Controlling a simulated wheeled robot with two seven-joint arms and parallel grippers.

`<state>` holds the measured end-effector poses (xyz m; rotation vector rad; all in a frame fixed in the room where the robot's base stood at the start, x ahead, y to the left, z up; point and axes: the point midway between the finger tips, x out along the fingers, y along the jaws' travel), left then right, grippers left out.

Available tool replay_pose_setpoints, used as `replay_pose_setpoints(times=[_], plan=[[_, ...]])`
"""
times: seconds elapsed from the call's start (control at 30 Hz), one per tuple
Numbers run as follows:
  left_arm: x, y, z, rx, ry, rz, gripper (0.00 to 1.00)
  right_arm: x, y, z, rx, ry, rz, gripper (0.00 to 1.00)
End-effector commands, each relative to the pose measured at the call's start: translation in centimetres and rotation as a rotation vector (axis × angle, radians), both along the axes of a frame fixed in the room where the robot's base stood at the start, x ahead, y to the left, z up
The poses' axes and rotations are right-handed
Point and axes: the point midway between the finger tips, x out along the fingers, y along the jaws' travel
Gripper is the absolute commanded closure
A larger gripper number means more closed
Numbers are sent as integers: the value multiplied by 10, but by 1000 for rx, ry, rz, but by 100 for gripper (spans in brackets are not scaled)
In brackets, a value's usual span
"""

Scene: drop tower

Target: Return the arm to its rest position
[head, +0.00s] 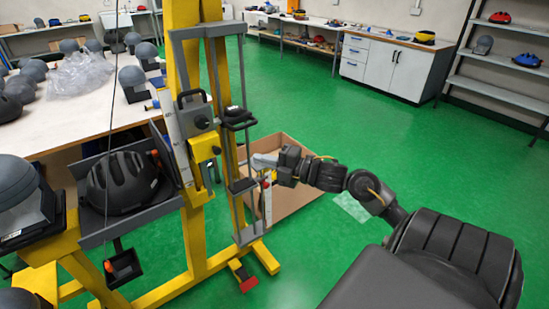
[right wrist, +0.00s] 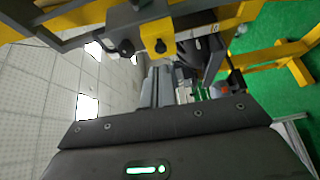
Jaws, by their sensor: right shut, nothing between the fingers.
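My right arm comes in from the lower right in the head view. Its gripper (head: 264,161) is beside the yellow drop tower (head: 181,60), close to the tower's grey guide frame (head: 236,187). The gripper is shut and holds nothing. Whether it touches the frame cannot be told. In the right wrist view the gripper's fingers (right wrist: 163,86) point toward the tower's grey and yellow parts (right wrist: 157,36). My left gripper is in neither view.
A cardboard box (head: 291,206) stands on the green floor behind my right gripper. A black helmet (head: 122,182) sits in a grey holder left of the tower. A table (head: 60,122) with several headforms is at left. Open floor lies to the right, before a white cabinet (head: 380,68).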

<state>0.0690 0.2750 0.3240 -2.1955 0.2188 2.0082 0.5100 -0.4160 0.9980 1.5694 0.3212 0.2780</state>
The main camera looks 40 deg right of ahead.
Motion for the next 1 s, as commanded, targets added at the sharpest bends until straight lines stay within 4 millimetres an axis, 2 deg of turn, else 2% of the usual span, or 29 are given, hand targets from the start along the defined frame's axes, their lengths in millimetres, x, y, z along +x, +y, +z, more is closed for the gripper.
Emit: replay_pose_setpoints(times=[0.1,0.3,0.7,0.8,0.87,0.97,1.0], plan=[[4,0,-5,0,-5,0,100,-13,-11,-2,-2,1,-1,100],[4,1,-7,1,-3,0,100,-23,-20,1,-1,0,-2,100],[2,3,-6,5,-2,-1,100,-24,-21,2,5,1,-4,100],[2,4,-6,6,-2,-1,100,-22,-28,2,70,23,-31,100],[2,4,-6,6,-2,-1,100,-14,-50,-10,130,58,-89,100],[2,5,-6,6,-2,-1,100,-4,-91,-57,266,153,-214,100],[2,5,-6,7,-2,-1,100,-3,-107,-84,329,199,-271,100]])
